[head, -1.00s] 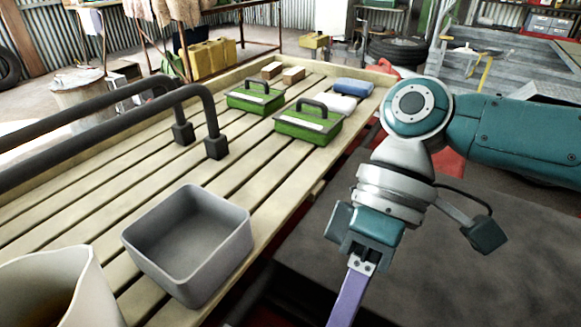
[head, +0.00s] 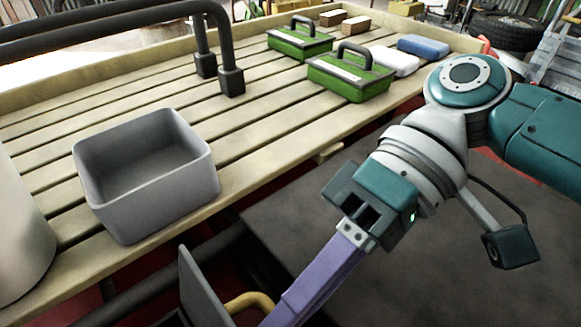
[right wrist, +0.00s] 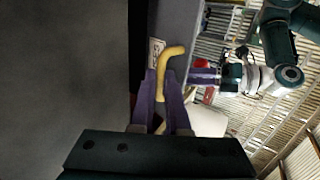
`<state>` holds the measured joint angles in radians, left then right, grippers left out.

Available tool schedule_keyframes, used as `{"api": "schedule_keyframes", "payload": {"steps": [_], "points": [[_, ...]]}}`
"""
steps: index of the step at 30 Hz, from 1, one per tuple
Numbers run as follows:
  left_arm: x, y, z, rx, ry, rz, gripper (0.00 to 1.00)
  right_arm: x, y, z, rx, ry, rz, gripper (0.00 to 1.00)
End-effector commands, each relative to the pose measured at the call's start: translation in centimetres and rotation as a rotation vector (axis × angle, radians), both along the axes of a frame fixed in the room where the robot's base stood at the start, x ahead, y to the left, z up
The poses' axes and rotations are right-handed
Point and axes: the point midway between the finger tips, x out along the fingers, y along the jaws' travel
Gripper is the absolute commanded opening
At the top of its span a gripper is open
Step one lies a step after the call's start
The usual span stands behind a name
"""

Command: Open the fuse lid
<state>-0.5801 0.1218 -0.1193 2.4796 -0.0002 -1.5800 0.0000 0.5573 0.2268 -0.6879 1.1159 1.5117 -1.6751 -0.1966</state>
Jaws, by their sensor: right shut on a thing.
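A grey flat panel (head: 205,285), apparently the fuse lid, stands up on edge at the bottom of the head view. A curved yellow handle (head: 248,302) joins its right side. In the right wrist view the yellow handle (right wrist: 168,60) rises between the purple fingers of my right gripper (right wrist: 162,90), which is shut on it. A grey surface (right wrist: 178,28) with a small white label lies behind the handle. In the head view the fingertips are cut off below. My left gripper (right wrist: 205,76) shows small in the right wrist view; its jaw gap is unclear.
A slatted wooden table (head: 200,105) fills the left and back. It carries a grey open bin (head: 155,205), a pale container (head: 22,235), black bent bars (head: 228,50), green caddies (head: 350,80) and small blocks. A dark flat surface (head: 320,195) lies right of the table.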

Motion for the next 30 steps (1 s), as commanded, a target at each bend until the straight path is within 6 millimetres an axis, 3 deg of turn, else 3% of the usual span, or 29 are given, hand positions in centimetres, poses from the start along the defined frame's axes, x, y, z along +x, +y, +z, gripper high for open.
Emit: {"api": "schedule_keyframes", "payload": {"steps": [9, 10, 17, 22, 30], "points": [[0.0, 0.1, -0.1, 0.003, 0.0, -0.002, 0.5, -0.1, -0.4, -0.8, -0.02, 0.0, -0.004, 0.0], [0.0, 0.1, -0.1, 0.003, -0.001, -0.002, 0.5, -0.1, -0.4, -0.8, -0.02, 0.0, -0.004, 0.17], [0.0, 0.1, -0.1, 0.003, -0.001, -0.002, 0.5, -0.1, -0.4, -0.7, -0.02, -0.001, -0.004, 0.43], [0.0, 0.0, -0.3, 0.0, -0.001, -0.001, 0.5, 0.8, -1.3, 0.0, -0.02, -0.003, -0.006, 0.43], [0.0, -0.2, -1.1, -0.007, -0.001, 0.003, 0.5, 3.8, -4.8, 2.9, -0.016, -0.006, -0.009, 0.43]]}}
